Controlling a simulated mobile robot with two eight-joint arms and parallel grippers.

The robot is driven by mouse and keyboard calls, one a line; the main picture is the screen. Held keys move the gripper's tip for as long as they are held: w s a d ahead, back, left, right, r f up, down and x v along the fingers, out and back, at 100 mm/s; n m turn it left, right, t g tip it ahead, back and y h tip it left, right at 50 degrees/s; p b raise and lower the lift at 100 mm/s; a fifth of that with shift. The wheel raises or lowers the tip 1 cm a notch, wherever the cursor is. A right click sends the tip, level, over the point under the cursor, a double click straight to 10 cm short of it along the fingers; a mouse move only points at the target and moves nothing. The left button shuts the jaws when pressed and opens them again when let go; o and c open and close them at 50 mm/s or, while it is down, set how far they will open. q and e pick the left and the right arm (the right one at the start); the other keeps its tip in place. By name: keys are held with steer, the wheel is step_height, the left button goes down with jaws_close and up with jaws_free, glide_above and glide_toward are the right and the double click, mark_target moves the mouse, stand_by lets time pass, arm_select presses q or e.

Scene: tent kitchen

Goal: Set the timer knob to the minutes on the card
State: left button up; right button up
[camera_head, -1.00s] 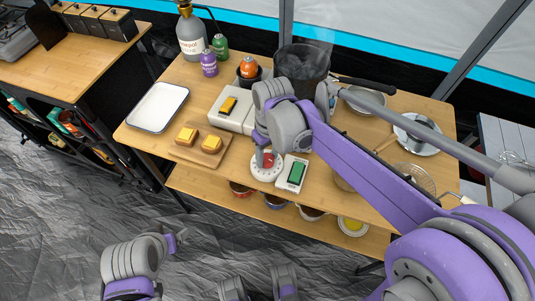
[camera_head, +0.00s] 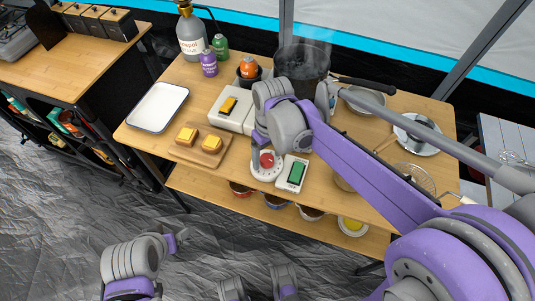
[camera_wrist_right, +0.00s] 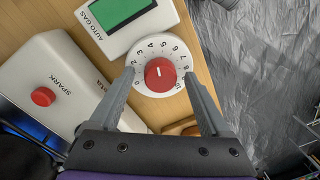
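The timer is a round white dial with numbers and a red knob. The knob (camera_head: 267,159) is at the table's front edge in the head view. In the right wrist view the red knob (camera_wrist_right: 160,74) has a small pale mark pointing roughly up-picture, near the 4 and 5; the exact number is hard to tell. My right gripper (camera_wrist_right: 159,77) is open, its fingers spread on either side of the knob with gaps. In the head view the right gripper (camera_head: 264,150) is over the timer. I cannot make out a card with minutes.
A white AUTO GAS box (camera_head: 292,174) with a green panel is beside the timer. A white SPARK box (camera_wrist_right: 43,97) with a red button is close by. A board (camera_head: 203,148) with yellow-topped pieces, a white tray (camera_head: 158,107) and a steaming dark pot (camera_head: 302,68) share the table.

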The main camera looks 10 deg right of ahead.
mark_target(268, 155)
arm_select(q)
steer(key=shift+r+p, duration=0.7)
arm_select(e)
step_height(268, 155, up, 11)
steer(key=shift+w+d, duration=0.15)
steer(key=shift+d, duration=0.15)
steer(key=shift+f, duration=0.1)
arm_select(q)
step_height(268, 155, up, 8)
steer(key=w+p, duration=0.2)
steer(key=p, duration=0.5)
steer(key=shift+r+t, duration=0.2)
steer(key=shift+t, duration=0.1)
arm_select(e)
steer(key=shift+n, duration=0.8)
steer(key=f, duration=1)
steer(key=shift+a+f, duration=0.3)
steer(key=shift+f, duration=0.1)
arm_select(q)
steer(key=shift+w, duration=0.1)
